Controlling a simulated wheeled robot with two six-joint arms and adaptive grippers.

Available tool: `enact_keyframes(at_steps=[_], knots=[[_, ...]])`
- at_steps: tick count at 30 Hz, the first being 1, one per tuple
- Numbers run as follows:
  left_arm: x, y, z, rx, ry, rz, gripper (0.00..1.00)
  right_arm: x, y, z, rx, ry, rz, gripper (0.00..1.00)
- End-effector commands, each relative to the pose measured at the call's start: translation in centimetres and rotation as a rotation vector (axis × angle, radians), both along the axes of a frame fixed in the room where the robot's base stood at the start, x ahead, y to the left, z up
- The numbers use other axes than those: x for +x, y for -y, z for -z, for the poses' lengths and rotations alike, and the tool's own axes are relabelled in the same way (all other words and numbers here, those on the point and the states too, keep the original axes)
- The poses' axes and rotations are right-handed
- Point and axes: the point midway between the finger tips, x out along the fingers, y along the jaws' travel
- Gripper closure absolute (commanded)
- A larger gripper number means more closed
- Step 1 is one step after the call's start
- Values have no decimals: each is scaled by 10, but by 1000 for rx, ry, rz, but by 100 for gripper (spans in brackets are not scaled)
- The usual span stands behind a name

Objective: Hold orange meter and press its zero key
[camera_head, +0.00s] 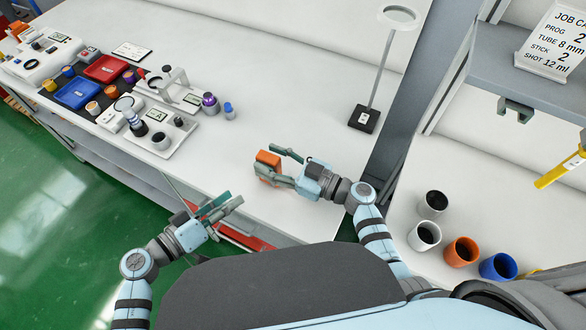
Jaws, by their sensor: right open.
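The orange meter (268,158) is a small block on the white bench, near its front edge. My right gripper (277,162) is open, with one finger beyond the meter's right side and the other in front of it. The near finger partly covers the meter's lower part, and I cannot tell whether it touches. The zero key is too small to make out. My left gripper (234,198) is to the lower left of the meter, apart from it, over the bench's front edge. Its fingers look closed together with nothing visible between them.
A grey station (160,130) with cups and instruments stands left on the bench, beside a red tray (106,68) and blue tray (77,93). A magnifier stand (364,118) is at the right. Several cups, one orange (461,251), stand on the right-hand surface.

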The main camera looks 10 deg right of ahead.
Motion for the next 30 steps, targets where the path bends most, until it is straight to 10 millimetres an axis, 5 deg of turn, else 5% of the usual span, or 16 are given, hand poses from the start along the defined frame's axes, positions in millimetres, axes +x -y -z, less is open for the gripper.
enact_keyframes(at_steps=[11,21,28,30], knots=[[0,0,0,0,0,0,67,7,-10,0,-1,1,0,52],[0,0,0,0,0,0,67,7,-10,0,-1,1,0,100],[0,0,0,0,0,0,100,7,-10,0,-1,1,0,100],[0,0,0,0,0,0,100,7,-10,0,-1,1,0,100]])
